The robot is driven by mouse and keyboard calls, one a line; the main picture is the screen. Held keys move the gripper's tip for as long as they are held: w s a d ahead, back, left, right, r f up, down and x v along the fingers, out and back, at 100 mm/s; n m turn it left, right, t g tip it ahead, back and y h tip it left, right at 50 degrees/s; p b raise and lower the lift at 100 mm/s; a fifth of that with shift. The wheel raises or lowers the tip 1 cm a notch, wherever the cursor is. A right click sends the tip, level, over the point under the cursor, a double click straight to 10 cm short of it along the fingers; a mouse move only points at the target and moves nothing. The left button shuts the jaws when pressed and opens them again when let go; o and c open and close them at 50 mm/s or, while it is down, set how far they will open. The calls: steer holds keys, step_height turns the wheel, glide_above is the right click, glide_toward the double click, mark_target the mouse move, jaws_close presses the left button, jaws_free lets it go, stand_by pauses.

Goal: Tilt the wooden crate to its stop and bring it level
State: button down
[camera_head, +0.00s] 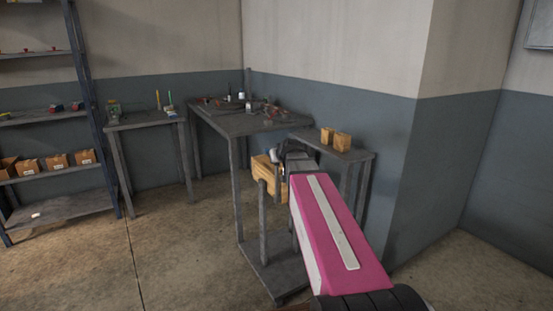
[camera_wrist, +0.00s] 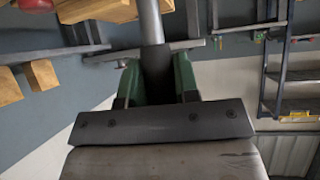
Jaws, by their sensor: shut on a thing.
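The wooden crate (camera_head: 264,178) sits between grey upright posts (camera_head: 262,220) of a stand, beside the workbenches; my arm partly hides it. In the wrist view a wooden edge of the crate (camera_wrist: 100,10) shows at the top. My gripper (camera_wrist: 155,78) has green-sided fingers and is shut on a grey bar (camera_wrist: 150,22) that runs up past the crate's wood. Where the bar joins the crate is out of view. In the head view my gripper is small and dark at the crate's right side.
A grey bench (camera_head: 245,122) with small items stands behind the crate. A lower table (camera_head: 350,153) at right carries two wooden blocks (camera_head: 335,139). Another small table (camera_head: 145,122) and a shelf with cardboard boxes (camera_head: 58,162) stand left. The floor at left front is clear.

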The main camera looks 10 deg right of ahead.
steer(key=shift+s+f, duration=0.2)
steer(key=shift+s, duration=0.05)
steer(key=c, duration=0.8)
jaws_free()
steer(key=shift+c, duration=0.2)
steer(key=v, duration=1.1)
steer(key=shift+w, duration=0.1)
steer(key=s+a+f+g, duration=0.1)
steer(key=s+f+g, duration=0.2)
steer(key=f, duration=0.8)
steer(key=s+a+f+m+g+h, duration=0.1)
steer(key=s+f+g, duration=0.3)
steer(key=s+f, duration=0.4)
steer(key=s+a+f+g, duration=0.3)
steer(key=s+f+g, duration=0.1)
steer(key=f, duration=1)
steer(key=shift+s+f+m+h, duration=0.3)
steer(key=shift+s+m+h, duration=0.1)
steer(key=shift+s, duration=0.5)
